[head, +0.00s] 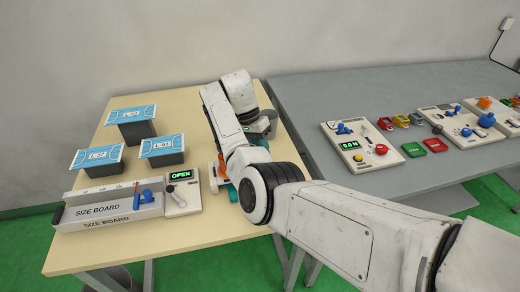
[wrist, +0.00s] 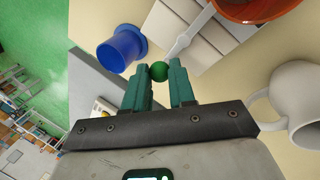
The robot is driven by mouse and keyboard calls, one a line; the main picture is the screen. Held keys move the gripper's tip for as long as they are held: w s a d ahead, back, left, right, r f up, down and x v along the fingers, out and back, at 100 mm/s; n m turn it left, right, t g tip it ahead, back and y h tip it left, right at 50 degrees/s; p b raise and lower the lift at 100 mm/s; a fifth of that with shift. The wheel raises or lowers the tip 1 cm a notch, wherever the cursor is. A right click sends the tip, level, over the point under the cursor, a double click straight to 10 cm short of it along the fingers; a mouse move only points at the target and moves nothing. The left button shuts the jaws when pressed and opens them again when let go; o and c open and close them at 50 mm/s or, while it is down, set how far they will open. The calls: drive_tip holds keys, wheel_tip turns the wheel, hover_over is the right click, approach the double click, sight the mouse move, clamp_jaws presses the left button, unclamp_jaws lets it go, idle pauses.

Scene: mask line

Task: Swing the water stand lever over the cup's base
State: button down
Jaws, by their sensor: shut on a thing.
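In the wrist view my gripper (wrist: 161,82) has its teal fingers either side of a round green knob (wrist: 159,71), shut on it at the fingertips. A thin pale lever rod (wrist: 190,35) runs from near the knob up and right toward an orange-red round vessel (wrist: 250,8), cut off by the top edge. A blue cup-like piece (wrist: 122,48) with a wider rim lies just left of the fingers, apart from them. A white mug (wrist: 298,103) with its handle toward the gripper is at the right. In the head view my arm hides most of this area.
On the cream table in the head view are a size board (head: 105,211), an OPEN display box (head: 181,192) and blue-topped blocks (head: 131,115). The grey table (head: 310,100) at right carries a display panel (head: 358,143) and several small devices.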

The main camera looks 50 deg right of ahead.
drive_tip(key=c, duration=1)
unclamp_jaws()
drive_tip(key=shift+o, duration=0.2)
drive_tip(key=p+v, duration=0.1)
drive_tip(key=v, duration=0.9)
drive_tip(key=shift+r+p, duration=0.35)
drive_tip(key=shift+r, duration=0.05)
drive_tip(key=shift+a, duration=0.1)
